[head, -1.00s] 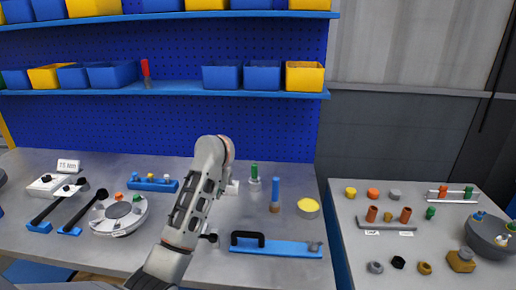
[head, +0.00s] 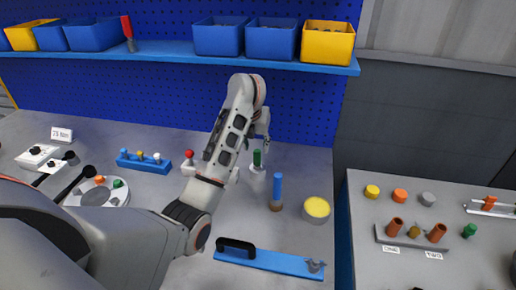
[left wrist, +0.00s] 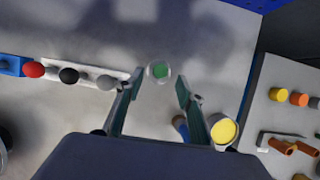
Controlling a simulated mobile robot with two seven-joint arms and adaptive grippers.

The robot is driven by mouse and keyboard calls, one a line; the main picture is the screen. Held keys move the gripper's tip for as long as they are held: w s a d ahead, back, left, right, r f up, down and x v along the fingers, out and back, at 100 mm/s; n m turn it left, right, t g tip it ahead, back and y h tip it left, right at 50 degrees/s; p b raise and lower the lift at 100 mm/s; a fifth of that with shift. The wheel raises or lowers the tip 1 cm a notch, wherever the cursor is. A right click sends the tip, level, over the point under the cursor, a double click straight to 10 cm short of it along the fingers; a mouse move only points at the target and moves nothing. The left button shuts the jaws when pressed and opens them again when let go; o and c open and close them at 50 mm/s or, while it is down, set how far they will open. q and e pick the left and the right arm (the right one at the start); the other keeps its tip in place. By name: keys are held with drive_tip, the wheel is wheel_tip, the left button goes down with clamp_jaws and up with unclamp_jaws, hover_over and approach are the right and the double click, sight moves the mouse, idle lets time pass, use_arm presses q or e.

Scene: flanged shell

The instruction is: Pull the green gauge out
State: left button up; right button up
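The green gauge (head: 257,158) is a green upright peg in a pale round seat on the grey bench, right of my left forearm. In the left wrist view its green top (left wrist: 160,71) shows from above inside a light ring, between and just beyond the fingertips. My left gripper (head: 263,135) points down close above the gauge. In the left wrist view its two fingers (left wrist: 160,82) are spread apart with nothing held between them. Whether a finger touches the gauge cannot be told. My right gripper is in neither view.
A blue-handled peg (head: 277,188) and a yellow-topped round can (head: 317,209) stand close right of the gauge. A blue plate with a black handle (head: 268,260) lies in front. A red-knobbed piece (head: 189,158) is to the left. The shelf (head: 180,52) overhangs behind.

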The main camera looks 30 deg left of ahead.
sight(257, 151)
use_arm(q)
drive_tip(key=shift+x, duration=2.8)
clamp_jaws()
drive_tip(key=shift+r, duration=0.1)
drive_tip(key=shift+r, duration=0.1)
drive_tip(key=shift+r, duration=3.35)
drive_tip(key=shift+f, duration=0.15)
